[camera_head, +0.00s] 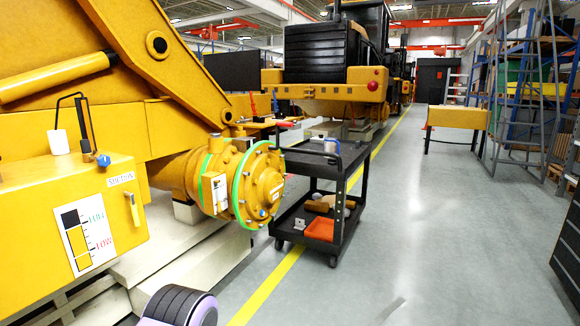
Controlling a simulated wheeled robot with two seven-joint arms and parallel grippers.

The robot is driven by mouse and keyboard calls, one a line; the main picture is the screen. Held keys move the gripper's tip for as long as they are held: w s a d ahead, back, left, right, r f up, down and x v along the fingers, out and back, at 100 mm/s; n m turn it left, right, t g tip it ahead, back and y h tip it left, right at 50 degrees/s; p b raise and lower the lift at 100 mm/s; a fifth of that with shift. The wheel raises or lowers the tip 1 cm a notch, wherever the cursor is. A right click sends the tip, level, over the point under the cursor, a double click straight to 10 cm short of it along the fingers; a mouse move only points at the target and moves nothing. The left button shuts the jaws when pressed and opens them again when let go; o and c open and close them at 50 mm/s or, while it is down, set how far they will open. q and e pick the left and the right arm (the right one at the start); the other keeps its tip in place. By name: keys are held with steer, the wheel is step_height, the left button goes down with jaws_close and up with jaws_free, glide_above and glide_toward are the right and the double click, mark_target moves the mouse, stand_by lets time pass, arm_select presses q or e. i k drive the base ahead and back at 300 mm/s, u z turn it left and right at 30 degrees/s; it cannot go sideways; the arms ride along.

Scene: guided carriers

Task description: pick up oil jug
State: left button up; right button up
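I cannot make out an oil jug with certainty. A small pale object (331,146) stands on the top tray of the black cart (352,155), too small to tell what it is. The cart's lower shelf holds an orange bin (319,229) and some brown items (322,204). Neither of my grippers can be made out in the view.
A large yellow machine (120,120) with a fuel gauge panel fills the left. Its round hub (262,187) reaches close to the cart. A yellow floor line (268,285) runs past the cart. The grey floor (430,235) to the right is clear, with a yellow-topped table (456,118) and blue racks beyond.

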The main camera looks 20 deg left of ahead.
mark_target(331, 145)
steer(key=z, duration=0.55)
steer(key=i, duration=1.7)
steer(key=z, duration=0.3)
steer(key=i, duration=1.75)
steer(key=u, duration=1.35)
steer(key=i, duration=1.1)
steer(key=u, duration=0.9)
